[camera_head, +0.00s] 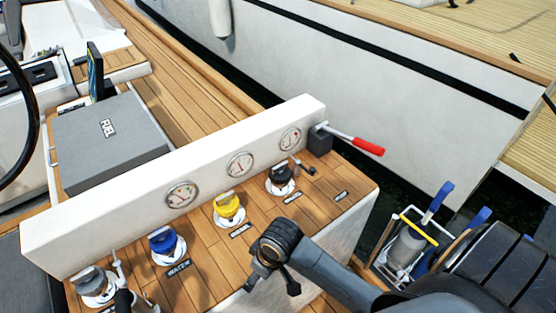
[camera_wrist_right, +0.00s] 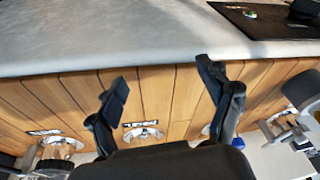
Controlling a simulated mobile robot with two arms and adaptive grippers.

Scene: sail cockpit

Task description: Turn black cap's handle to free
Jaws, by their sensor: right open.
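A black cap (camera_head: 281,178) sits on a round pale base on the wooden deck panel, right of the yellow cap. A small dark handle (camera_head: 307,169) shows at its right side; I cannot tell exactly how it is seated. My right gripper (camera_head: 270,286) is above the front part of the panel, nearer the camera than the black cap and apart from it. In the right wrist view the gripper (camera_wrist_right: 168,92) has its two fingers spread with nothing between them. A round metallic base (camera_wrist_right: 143,133) shows below and between the fingers. My left gripper is not identifiable in view.
A yellow cap (camera_head: 229,207), a blue cap (camera_head: 163,241) and a grey cap (camera_head: 95,281) line the panel. A white upright wall (camera_head: 110,226) with gauges stands behind them. A red-handled lever (camera_head: 366,146) sticks out at right.

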